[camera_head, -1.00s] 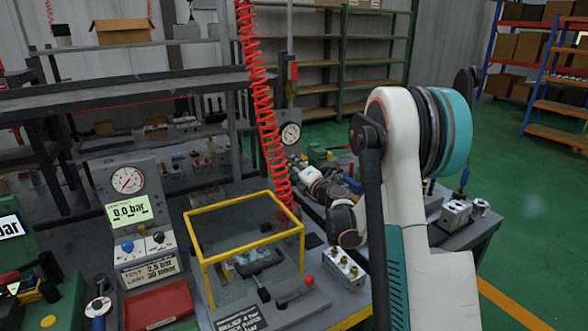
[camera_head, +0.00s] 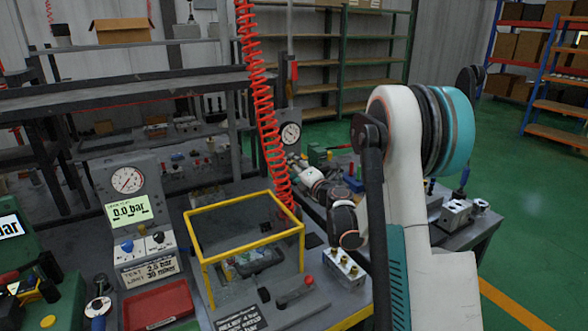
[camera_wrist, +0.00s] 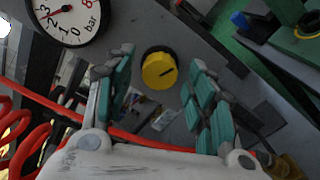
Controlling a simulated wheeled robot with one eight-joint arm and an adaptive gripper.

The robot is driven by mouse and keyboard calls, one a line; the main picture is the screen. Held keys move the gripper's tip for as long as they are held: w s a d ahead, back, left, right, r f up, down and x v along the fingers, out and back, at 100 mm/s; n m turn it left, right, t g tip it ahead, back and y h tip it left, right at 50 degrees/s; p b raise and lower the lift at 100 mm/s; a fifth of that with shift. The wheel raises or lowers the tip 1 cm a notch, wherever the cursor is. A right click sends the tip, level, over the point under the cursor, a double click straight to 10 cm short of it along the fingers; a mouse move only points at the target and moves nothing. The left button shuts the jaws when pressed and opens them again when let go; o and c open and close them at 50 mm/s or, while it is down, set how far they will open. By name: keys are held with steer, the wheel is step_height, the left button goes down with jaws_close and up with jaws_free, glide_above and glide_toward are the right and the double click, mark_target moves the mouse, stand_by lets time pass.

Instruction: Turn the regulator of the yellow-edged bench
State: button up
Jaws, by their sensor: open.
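The regulator is a round yellow knob (camera_wrist: 159,71) with a dark rim and a dark mark on its face. It sits on a grey panel (camera_wrist: 215,55) in the wrist view. My gripper (camera_wrist: 158,60) is open, its teal-padded fingers to the left and right of the knob with gaps on both sides. I cannot tell how far the fingertips are from the panel. The yellow-edged bench shows its edge (camera_head: 350,320) in the head view. My wrist reaches toward a gauge post (camera_head: 290,150) at its back; the knob cannot be made out there.
A pressure gauge (camera_wrist: 66,14) is just left of my gripper. A red coiled hose (camera_head: 268,120) hangs close to my wrist and crosses the wrist view. A yellow-framed clear box (camera_head: 250,240) and a valve block (camera_head: 343,268) stand on the bench in front.

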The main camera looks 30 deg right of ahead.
steer(key=s, duration=1.1)
steer(key=shift+s+d, duration=0.2)
steer(key=shift+s, duration=0.05)
steer(key=shift+r, duration=0.15)
